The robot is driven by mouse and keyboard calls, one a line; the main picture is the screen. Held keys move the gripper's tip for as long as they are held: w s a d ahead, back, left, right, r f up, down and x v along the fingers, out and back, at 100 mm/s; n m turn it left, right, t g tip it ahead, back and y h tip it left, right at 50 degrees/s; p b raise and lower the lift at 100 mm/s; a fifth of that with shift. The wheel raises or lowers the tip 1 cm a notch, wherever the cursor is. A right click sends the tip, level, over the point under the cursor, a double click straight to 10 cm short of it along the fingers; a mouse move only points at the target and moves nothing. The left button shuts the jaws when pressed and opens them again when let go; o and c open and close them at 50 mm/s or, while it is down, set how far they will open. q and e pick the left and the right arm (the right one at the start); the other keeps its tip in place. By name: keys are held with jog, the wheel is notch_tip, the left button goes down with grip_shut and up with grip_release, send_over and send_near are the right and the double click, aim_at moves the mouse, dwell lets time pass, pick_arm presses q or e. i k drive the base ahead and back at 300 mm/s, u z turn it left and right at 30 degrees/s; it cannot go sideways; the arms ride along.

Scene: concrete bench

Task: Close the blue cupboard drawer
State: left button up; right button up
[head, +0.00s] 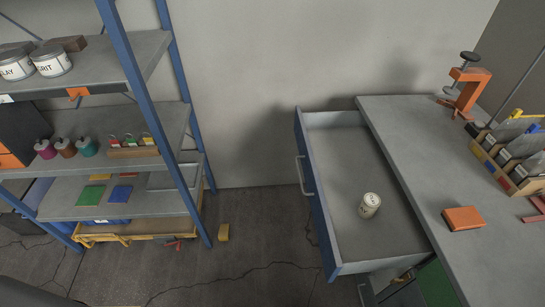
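The blue cupboard drawer (316,205) stands pulled out to the left from under the grey bench top (430,180). Its blue front carries a pale bar handle (304,176), and its grey inside is open to view. I see neither of my grippers in the head view, and nothing touches the drawer handle.
An orange clamp (466,88), a tool rack (510,160) and an orange-brown block (463,218) are on the bench. A blue-post shelf (150,100) stands left. Floor left of the drawer is mostly clear.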

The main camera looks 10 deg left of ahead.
aim_at(342, 160)
jog(key=z, duration=0.7)
jog(key=k, duration=0.5)
jog(key=z, duration=0.65)
